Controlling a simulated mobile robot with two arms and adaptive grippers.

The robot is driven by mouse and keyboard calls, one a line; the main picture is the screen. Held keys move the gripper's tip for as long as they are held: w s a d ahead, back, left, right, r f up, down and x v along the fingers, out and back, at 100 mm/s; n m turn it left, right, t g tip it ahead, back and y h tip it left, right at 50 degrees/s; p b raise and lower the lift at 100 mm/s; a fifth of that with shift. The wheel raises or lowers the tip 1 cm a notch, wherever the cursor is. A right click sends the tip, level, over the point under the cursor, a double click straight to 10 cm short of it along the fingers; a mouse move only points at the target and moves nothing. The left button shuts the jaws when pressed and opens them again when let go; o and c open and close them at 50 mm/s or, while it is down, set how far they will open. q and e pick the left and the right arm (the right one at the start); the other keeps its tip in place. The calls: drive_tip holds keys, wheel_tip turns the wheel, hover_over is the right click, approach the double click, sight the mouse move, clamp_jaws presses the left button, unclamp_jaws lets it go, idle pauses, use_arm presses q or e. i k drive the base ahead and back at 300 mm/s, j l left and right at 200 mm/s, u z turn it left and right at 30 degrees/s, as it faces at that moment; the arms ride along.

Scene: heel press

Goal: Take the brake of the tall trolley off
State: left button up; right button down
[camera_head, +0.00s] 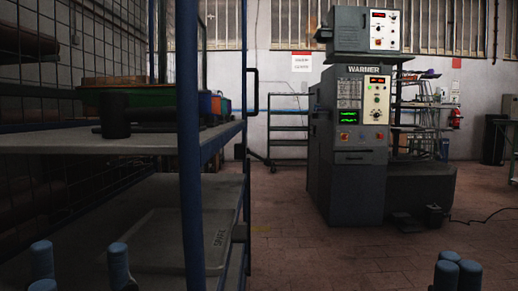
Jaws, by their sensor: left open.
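The tall trolley (188,150) fills the left half of the view, close in front of me. It has blue posts, mesh sides, a grey middle shelf (60,141) and a black upright handle (254,92) on its far right side. Its wheels and brake are out of view below the picture. My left gripper (80,270) shows blue fingertips spread apart, open and empty, low in front of the trolley. My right gripper (458,274) shows fingertips close together at the bottom right, apparently shut with nothing seen between them, well right of the trolley.
A green tray (140,97) and small bins (213,106) stand on the trolley. A grey panel (170,238) marked SPARE lies on its lower shelf. A grey WARMER machine (345,180) stands right of centre. The brick floor (285,240) between them is clear.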

sight(267, 163)
drive_tip(key=i+l+z, duration=0.8)
drive_tip(key=l, duration=0.15)
drive_tip(key=i+l+u, duration=0.2)
drive_tip(key=i, duration=0.3)
drive_tip(key=i+l+u, duration=0.15)
drive_tip(key=i, duration=0.35)
drive_tip(key=i+u, duration=0.3)
drive_tip(key=u, duration=0.15)
drive_tip(key=i+u, duration=0.3)
drive_tip(key=u, duration=0.15)
drive_tip(key=i+l+u, duration=0.1)
drive_tip(key=i+u, duration=0.2)
drive_tip(key=u, duration=0.15)
drive_tip(key=i+l+u, duration=0.25)
drive_tip(key=u, duration=0.2)
drive_tip(key=i+l+u, duration=0.25)
drive_tip(key=u, duration=0.15)
drive_tip(key=i, duration=0.05)
